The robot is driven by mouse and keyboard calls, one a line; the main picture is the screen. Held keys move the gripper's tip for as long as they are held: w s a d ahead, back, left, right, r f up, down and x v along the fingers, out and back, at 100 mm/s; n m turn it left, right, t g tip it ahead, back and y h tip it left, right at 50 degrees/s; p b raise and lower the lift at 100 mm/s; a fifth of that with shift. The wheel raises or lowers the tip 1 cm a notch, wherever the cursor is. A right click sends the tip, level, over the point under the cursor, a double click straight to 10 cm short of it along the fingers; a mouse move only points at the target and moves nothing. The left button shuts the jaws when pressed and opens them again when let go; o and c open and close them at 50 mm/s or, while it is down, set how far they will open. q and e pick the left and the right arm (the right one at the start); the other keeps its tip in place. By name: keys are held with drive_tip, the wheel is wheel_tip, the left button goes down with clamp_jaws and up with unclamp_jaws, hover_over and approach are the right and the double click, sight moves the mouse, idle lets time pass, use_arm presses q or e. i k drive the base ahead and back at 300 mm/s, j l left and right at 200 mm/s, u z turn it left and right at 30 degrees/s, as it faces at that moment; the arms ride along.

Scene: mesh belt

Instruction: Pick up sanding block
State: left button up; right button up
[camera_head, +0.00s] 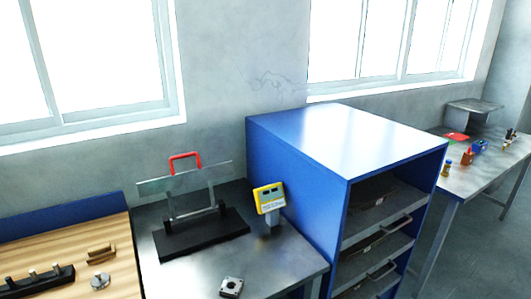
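A small brown block-like piece (101,254) lies on the wooden bench top at the lower left. It could be the sanding block, but it is too small to be sure. It lies just behind a small round grey metal part (99,281). Neither of my grippers is in view.
A dark rack with pegs (38,281) sits left on the wooden bench (62,247). A blue cabinet (290,165) stands right; another table is beyond.

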sight(106, 251)
drive_tip(key=u, duration=1.35)
